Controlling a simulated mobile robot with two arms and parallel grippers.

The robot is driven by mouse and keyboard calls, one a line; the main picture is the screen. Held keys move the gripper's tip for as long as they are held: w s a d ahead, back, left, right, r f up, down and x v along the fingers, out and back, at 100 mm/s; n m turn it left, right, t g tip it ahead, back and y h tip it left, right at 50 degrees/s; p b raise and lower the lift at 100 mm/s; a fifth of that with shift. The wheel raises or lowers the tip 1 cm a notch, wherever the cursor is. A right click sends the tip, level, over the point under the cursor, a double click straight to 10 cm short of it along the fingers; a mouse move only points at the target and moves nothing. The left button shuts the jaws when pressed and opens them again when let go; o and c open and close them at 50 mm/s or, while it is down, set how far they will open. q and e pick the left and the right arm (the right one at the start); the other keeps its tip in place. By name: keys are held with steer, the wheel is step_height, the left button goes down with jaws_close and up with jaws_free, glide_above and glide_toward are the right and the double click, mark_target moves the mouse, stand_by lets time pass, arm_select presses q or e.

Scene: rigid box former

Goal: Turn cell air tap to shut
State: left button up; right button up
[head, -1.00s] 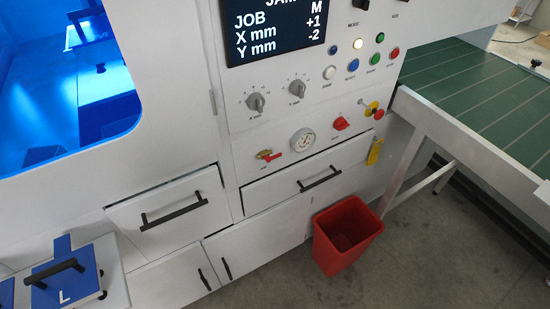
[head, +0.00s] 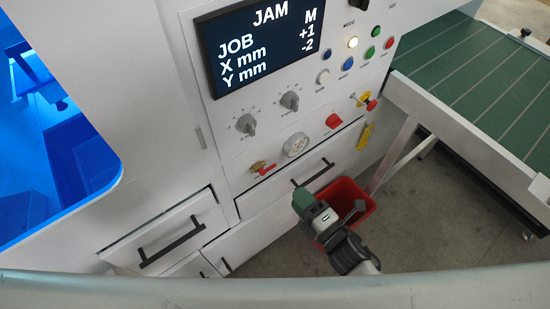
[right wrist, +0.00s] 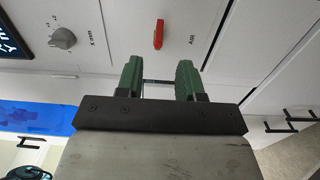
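The air tap (head: 262,168) is a brass valve with a red lever, low on the white machine front. In the head view its lever lies roughly sideways, pointing right. A red handle beside the word AIR (right wrist: 158,34) shows in the right wrist view, beyond the fingertips. My right gripper (head: 303,200) has green fingers and is in front of the upper right drawer, below and right of the tap, apart from it. In the right wrist view the fingers (right wrist: 159,80) stand apart with nothing gripped. My left gripper is not in view.
A pressure gauge (head: 296,145) and a red knob (head: 334,120) sit right of the tap. Grey dials (head: 246,124) and a JAM screen (head: 258,45) are above. Drawer handles (head: 172,242) stick out below. A red bin (head: 352,190) stands behind my right arm; a green conveyor (head: 480,75) is right.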

mark_target(272, 168)
steer(key=p+x, duration=0.1)
steer(key=x, duration=0.7)
steer(key=shift+w+a, duration=0.15)
steer(key=shift+w, duration=0.05)
steer(key=shift+p+x, duration=0.35)
steer(key=shift+x, duration=0.5)
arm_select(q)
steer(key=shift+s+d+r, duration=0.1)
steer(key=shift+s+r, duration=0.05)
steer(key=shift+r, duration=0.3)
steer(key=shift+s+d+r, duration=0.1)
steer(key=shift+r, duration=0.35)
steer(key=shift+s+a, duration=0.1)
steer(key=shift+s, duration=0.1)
arm_select(e)
jaws_close()
